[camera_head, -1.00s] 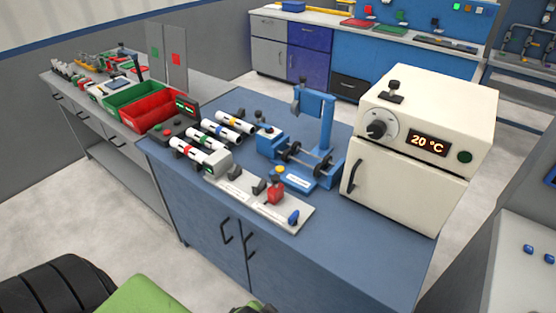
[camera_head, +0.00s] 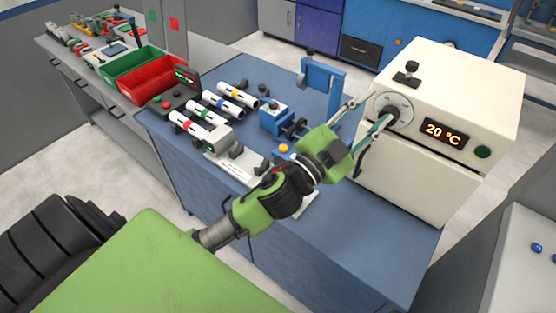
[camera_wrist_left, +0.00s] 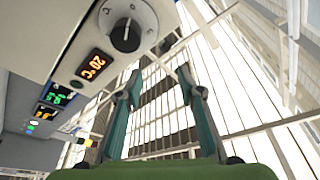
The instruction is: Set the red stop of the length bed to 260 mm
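The length bed (camera_head: 225,168) is a pale plate lying along the front of the blue bench top, with a grey block at its left end. My left arm crosses in front of its right part, and the red stop is hidden behind that arm. My left gripper (camera_head: 374,108) is above the bench, up and to the right of the bed, in front of the cream oven in the picture. Its two teal fingers are spread and empty. The left wrist view also shows the open fingers (camera_wrist_left: 160,85), with no part of the bed. My right gripper is not in view.
The cream oven (camera_head: 445,90) with a dial and a 20 °C display stands at the bench's right. Several white pipes with coloured bands (camera_head: 215,110) lie behind the bed. A blue device (camera_head: 274,115) stands behind it. Red (camera_head: 150,88) and green bins are at the left.

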